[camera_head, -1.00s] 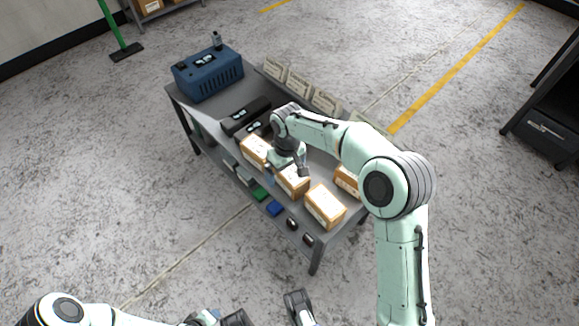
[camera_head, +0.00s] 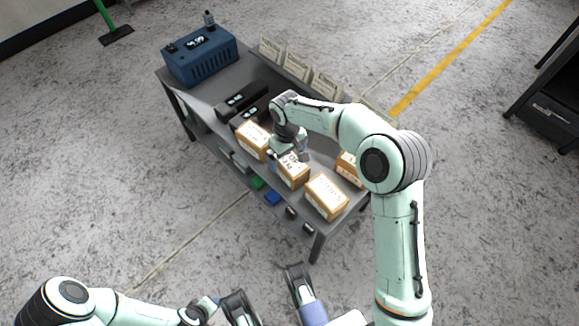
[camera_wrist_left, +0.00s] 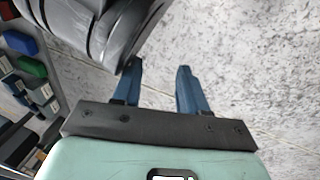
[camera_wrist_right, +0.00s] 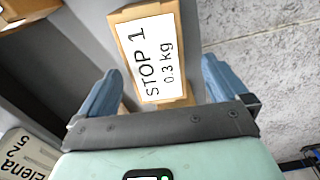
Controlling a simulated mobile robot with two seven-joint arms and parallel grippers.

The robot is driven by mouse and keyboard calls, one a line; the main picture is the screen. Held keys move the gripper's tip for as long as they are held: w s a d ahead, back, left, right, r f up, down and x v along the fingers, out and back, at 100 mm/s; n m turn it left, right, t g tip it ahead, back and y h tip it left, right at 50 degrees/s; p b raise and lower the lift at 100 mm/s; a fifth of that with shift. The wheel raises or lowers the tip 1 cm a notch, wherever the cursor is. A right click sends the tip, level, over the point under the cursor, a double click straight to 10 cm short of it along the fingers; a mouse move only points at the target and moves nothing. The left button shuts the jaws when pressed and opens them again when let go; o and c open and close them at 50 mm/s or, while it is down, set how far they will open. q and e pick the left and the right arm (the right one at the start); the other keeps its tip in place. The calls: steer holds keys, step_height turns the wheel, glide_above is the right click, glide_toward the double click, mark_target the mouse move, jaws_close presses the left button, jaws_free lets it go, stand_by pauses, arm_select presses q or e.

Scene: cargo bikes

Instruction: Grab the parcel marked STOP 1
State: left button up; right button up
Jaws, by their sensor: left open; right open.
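The parcel marked STOP 1 (camera_wrist_right: 151,55) is a brown box with a white label reading STOP 1, 0.3 kg, in the right wrist view. My right gripper (camera_wrist_right: 160,72) is open, one finger toward each side of this parcel; I cannot tell whether they touch it. In the head view my right gripper (camera_head: 291,150) is over the middle parcel (camera_head: 293,176) of the front row on the grey table (camera_head: 222,88), partly covering it. My left gripper (camera_wrist_left: 159,68) is open and empty, away from the table; it is low in the head view (camera_head: 212,303).
Parcels stand close by at the left (camera_head: 252,140), front right (camera_head: 325,195) and behind my arm (camera_head: 347,168). A blue case (camera_head: 200,62), black devices (camera_head: 240,101) and name cards (camera_head: 297,66) share the table.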

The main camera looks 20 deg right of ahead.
mark_target(290, 160)
steer(key=f, duration=0.1)
steer(key=f+b, duration=0.1)
steer(key=f, duration=0.2)
steer(key=shift+s+d, duration=0.25)
steer(key=shift+d, duration=0.05)
steer(key=shift+f+b, duration=0.3)
steer(key=shift+f, duration=0.1)
arm_select(q)
steer(key=shift+g, duration=0.6)
steer(key=s+f, duration=0.2)
steer(key=s, duration=0.1)
steer(key=shift+s+a+f, duration=0.15)
steer(key=shift+a+f, duration=0.05)
steer(key=shift+f, duration=0.2)
arm_select(e)
steer(key=shift+r, duration=0.1)
steer(key=c, duration=1.2)
